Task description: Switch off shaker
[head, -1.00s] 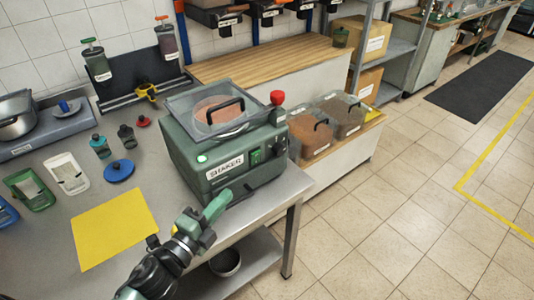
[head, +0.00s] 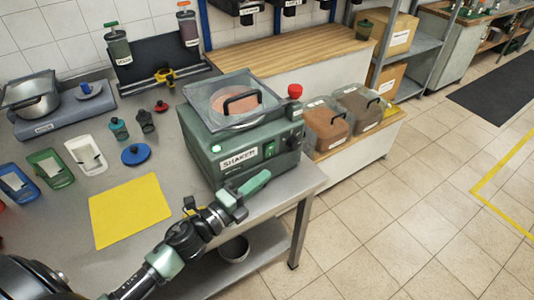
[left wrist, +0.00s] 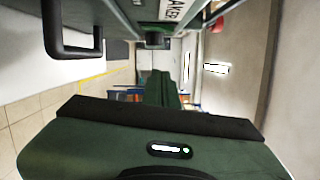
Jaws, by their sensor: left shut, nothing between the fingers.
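The shaker (head: 228,173) is a green box labelled SHAKER on the near right part of the steel bench. A clear-lidded tray with reddish contents and a black handle sits on top. Its front has a lit green lamp (head: 216,149), a green switch (head: 270,150) and a dark knob; a red button (head: 295,91) stands at its upper right. My left gripper (head: 264,178) is shut and empty, just in front of and below the switch; contact cannot be told. In the left wrist view, the shaker's label (left wrist: 172,10) shows at the top edge. My right gripper is not in view.
A yellow mat (head: 130,208), a blue lid (head: 136,154), small bottles and coloured trays lie on the bench to the left. Two clear bins (head: 327,128) stand right of the shaker on a lower wooden-topped unit.

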